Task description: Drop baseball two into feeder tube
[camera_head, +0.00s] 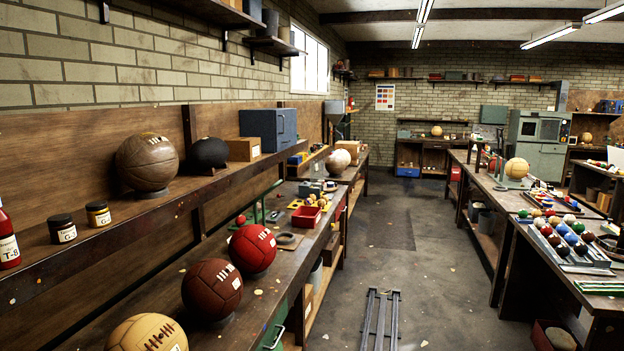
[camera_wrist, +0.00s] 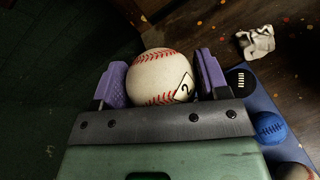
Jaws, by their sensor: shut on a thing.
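The white baseball with red stitching and a "2" label (camera_wrist: 158,76) shows in the wrist view. My gripper (camera_wrist: 162,79) is shut on it, with one purple pad on each side. The part of the ball nearest the gripper body is hidden. My gripper does not show in the head view. I cannot make out the feeder tube in either view.
In the wrist view a black ball (camera_wrist: 240,79) and a blue ball (camera_wrist: 270,128) lie to the right, near a crumpled white cloth (camera_wrist: 257,42). In the head view leather balls line the left bench (camera_head: 318,249); a tray of coloured balls (camera_head: 583,257) is right.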

